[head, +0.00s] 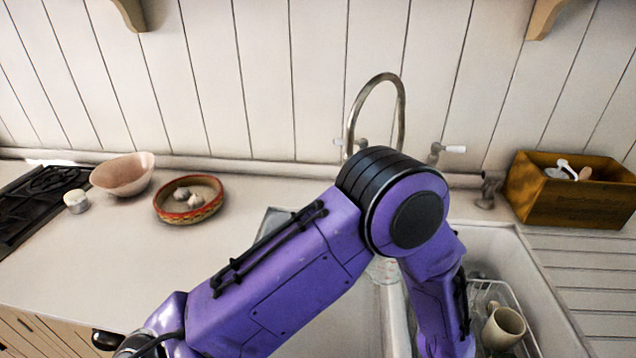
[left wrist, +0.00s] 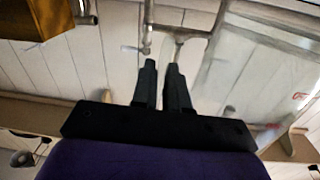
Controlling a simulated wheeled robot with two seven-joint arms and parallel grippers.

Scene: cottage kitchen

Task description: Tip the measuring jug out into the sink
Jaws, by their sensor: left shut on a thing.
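The measuring jug (left wrist: 235,65) is clear and shows at the upper right of the left wrist view, with the wall boards visible through it. My left gripper (left wrist: 161,68) is shut on its handle (left wrist: 181,36). In the head view my purple arm reaches over the sink and hides the gripper and most of the jug; a small clear patch of the jug (head: 384,270) shows below my elbow. The sink (head: 335,325) is pale with two basins. I cannot tell the jug's tilt or contents. My right gripper is in neither view.
A wire rack (head: 525,335) with a beige mug (head: 503,328) stands in the right basin. The curved tap (head: 403,105) rises behind my elbow. A wooden box (head: 568,205) is at the right, a patterned bowl (head: 188,214) and pink bowl (head: 122,176) at the left.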

